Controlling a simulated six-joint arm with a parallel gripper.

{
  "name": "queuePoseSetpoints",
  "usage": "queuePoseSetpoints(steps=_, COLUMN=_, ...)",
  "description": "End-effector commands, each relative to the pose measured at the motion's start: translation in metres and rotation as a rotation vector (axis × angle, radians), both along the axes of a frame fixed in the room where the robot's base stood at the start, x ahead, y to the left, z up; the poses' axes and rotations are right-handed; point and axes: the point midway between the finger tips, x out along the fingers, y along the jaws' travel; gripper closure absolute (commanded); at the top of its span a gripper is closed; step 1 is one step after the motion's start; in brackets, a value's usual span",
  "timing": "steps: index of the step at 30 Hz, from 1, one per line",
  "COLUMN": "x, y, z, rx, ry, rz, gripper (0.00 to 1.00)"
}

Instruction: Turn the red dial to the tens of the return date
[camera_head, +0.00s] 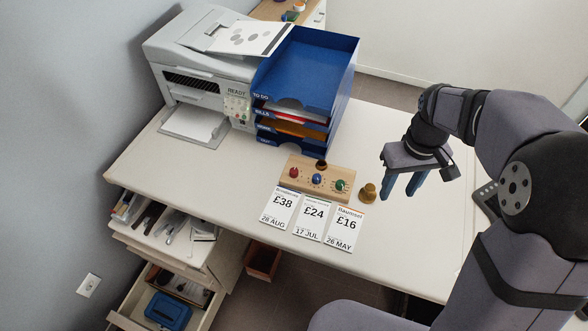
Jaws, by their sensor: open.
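The red dial (294,172) is the leftmost of three dials on a small wooden board (318,184) on the desk. A blue dial (317,179) is in the middle and a green dial (340,184) at the right. The dial markings are too small to read. Three cards lie in front of the board: £38, 28 AUG (278,206); £24, 17 JUL (312,217); £16, 26 MAY (345,228). Their top headings are hard to read. My gripper (402,187) is open and empty, with blue fingers pointing down, to the right of the board and apart from it.
A brass stamp-like knob (368,192) stands between the board and my gripper. Blue stacked trays (318,68) and a printer (205,62) stand behind. Drawers hang open at the left front (165,232). The desk's right part is mostly clear.

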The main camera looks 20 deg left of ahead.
Motion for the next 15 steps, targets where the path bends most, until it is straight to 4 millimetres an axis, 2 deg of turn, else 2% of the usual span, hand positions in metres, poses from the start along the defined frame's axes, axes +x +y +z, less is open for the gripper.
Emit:
queuePoseSetpoints(steps=1, x=0.017, y=0.016, z=-0.007, rx=0.0, ry=0.002, rz=0.065, gripper=0.58)
queuePoseSetpoints(steps=6, x=0.06, y=0.068, z=-0.017, rx=0.001, ry=0.003, rz=0.275, gripper=0.58)
queuePoseSetpoints(steps=10, x=0.084, y=0.111, z=-0.029, rx=0.001, ry=0.003, rz=0.435, gripper=0.58)
queuePoseSetpoints(steps=15, x=0.103, y=0.169, z=-0.05, rx=0.001, ry=0.004, rz=0.644, gripper=0.58)
